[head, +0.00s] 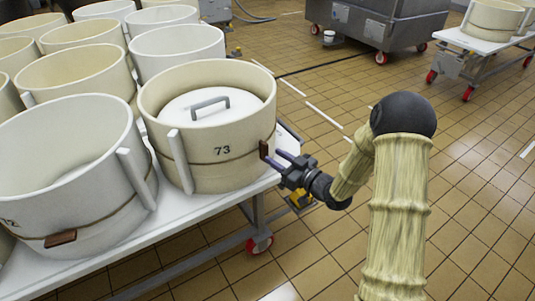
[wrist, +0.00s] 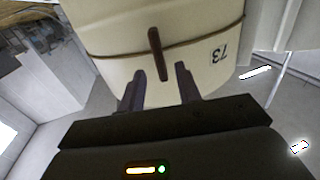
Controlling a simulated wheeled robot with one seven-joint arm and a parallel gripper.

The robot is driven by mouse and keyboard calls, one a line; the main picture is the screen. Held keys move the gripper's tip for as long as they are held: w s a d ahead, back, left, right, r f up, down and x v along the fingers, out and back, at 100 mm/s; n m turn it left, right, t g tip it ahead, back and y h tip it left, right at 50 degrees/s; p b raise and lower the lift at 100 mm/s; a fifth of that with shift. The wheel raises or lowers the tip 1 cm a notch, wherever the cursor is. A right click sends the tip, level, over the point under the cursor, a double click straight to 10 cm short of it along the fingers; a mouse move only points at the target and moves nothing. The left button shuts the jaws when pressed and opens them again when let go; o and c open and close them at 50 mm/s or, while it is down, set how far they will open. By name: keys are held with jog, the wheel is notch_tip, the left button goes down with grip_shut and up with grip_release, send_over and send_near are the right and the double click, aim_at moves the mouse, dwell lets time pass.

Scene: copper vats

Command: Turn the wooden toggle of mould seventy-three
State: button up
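Mould 73 (head: 207,172) is a cream round mould with a cord around it, standing on the white table. It also shows in the wrist view (wrist: 110,40), its number upside down. Its brown wooden toggle (head: 264,150) sits on the cord at the right side. In the wrist view the toggle (wrist: 157,52) stands roughly upright in the picture across the cord. My gripper (head: 282,159) is beside the toggle. Its two fingers (wrist: 159,72) are apart, with the toggle's lower end between or just beyond the tips. I cannot tell whether either finger touches it.
Another mould (head: 62,185) with its own brown toggle (head: 60,238) stands close on the left. More moulds fill the white table (head: 130,262) behind. A lid with a grey handle (head: 209,105) lies inside mould 73. The tiled floor (head: 480,220) is open on the right.

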aim_at(267, 152)
jog(key=x, duration=0.4)
jog(key=shift+w+a, duration=0.15)
grip_shut()
